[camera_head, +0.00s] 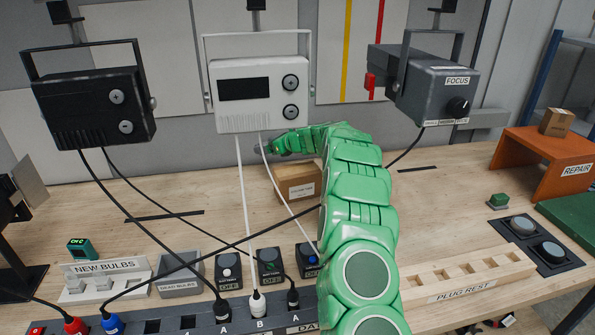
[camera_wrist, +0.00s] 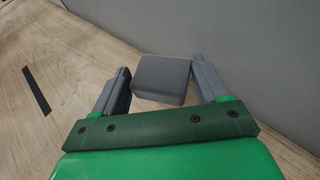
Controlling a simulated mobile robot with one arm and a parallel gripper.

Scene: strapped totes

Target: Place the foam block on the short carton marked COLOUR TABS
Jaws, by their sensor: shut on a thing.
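The foam block (camera_wrist: 160,78) is a grey block between the two fingers of my gripper (camera_wrist: 160,84) in the wrist view. My gripper is shut on it. In the head view my gripper (camera_head: 262,156) is at the end of the green arm, left of and behind the carton; the block is too small to make out clearly there. The short brown carton (camera_head: 288,174) stands on the bench with a pale label, its right part hidden by my arm. The carton does not show in the wrist view.
A white device (camera_head: 235,119) and a black device (camera_head: 60,105) hang above, with cables crossing the bench. A grey FOCUS device (camera_head: 430,85) hangs right. A wooden PLUG REST rack (camera_head: 470,275), an orange REPAIR stand (camera_head: 545,150) and a socket strip (camera_head: 190,322) occupy the bench.

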